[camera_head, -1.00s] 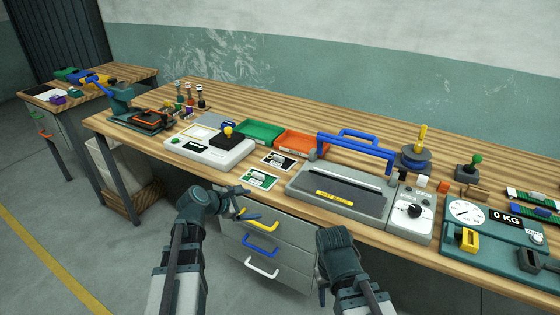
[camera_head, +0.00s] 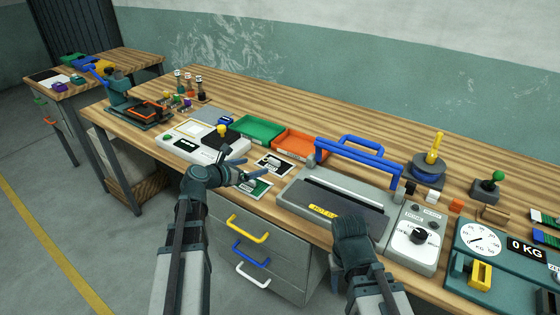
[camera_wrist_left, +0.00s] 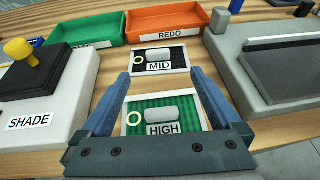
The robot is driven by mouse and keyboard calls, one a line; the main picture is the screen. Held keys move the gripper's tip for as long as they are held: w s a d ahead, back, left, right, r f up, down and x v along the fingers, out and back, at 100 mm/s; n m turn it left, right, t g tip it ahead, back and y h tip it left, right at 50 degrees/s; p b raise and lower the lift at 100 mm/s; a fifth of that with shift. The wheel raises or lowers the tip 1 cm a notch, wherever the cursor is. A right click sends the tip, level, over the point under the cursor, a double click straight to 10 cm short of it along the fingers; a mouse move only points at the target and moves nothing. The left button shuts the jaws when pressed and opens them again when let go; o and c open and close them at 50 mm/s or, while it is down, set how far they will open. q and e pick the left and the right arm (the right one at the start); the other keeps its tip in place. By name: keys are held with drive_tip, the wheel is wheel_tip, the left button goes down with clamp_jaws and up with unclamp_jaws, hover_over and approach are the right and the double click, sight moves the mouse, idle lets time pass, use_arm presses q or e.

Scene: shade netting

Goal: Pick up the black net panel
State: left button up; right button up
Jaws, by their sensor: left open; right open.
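The black net panel (camera_head: 275,163) has a white frame, a grey block and a MID label. It lies flat on the bench below the orange bin and also shows in the left wrist view (camera_wrist_left: 178,52). A green net panel (camera_head: 254,188) labelled HIGH lies nearer the bench's front edge. My left gripper (camera_head: 245,170) is open and empty. In the left wrist view its fingers (camera_wrist_left: 164,85) flank the green panel, with the black panel beyond the tips. My right gripper (camera_head: 352,230) is by the front of the grey sealer; its fingertips are hard to make out.
A white shade tester (camera_head: 180,148) stands left of the panels. The grey sealer (camera_head: 310,213) with a blue handle stands right. Behind are a green bin (camera_head: 259,131) and an orange REDO bin (camera_head: 300,145). A dial box and scale are further right.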

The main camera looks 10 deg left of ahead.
use_arm(q)
drive_tip(key=b, duration=0.3)
approach(274, 159)
drive_tip(key=x, duration=0.3)
drive_tip(key=shift+w+d+f, duration=0.1)
drive_tip(key=shift+d+f, duration=0.2)
drive_tip(key=shift+d, duration=0.05)
drive_tip(key=shift+w+d+f, duration=0.15)
drive_tip(key=shift+w+d, duration=0.2)
drive_tip(key=shift+w, duration=0.2)
drive_tip(key=b+x, duration=0.1)
drive_tip(key=x, duration=0.1)
drive_tip(key=b+x, duration=0.1)
drive_tip(key=x, duration=0.2)
drive_tip(key=shift+w+a, duration=0.15)
drive_tip(key=shift+w, duration=0.15)
drive_tip(key=shift+s, duration=0.1)
drive_tip(key=c, duration=1.4)
drive_tip(key=shift+c, duration=0.2)
